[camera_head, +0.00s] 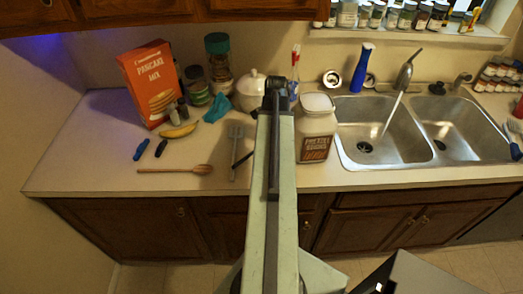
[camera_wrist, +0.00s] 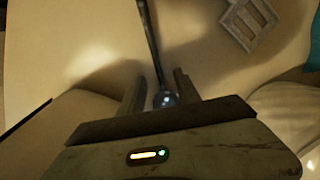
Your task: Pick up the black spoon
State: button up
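The black spoon (camera_wrist: 151,40) shows in the wrist view as a thin dark shaft running down from the top edge, with a shiny rounded end between my fingers. In the head view a short dark piece of it (camera_head: 243,160) shows just left of my arm, and the rest is hidden. My gripper (camera_wrist: 160,88) is open, with one finger on either side of the spoon and gaps visible. I cannot tell its height above the spoon. In the head view my gripper end (camera_head: 275,88) is over the counter, its fingers hidden.
A grey slotted spatula (camera_head: 235,150) lies just left of the spoon. A wooden spoon (camera_head: 176,169) lies farther left. A white-lidded jar (camera_head: 316,128) stands close to my arm's right, beside the sink (camera_head: 345,150). A white lidded pot (camera_head: 250,92) and teal cloth (camera_head: 217,109) are behind.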

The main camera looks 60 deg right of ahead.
grip_shut()
notch_tip(320, 180, up, 8)
jog(key=p, duration=0.8)
jog(key=shift+r, duration=0.2)
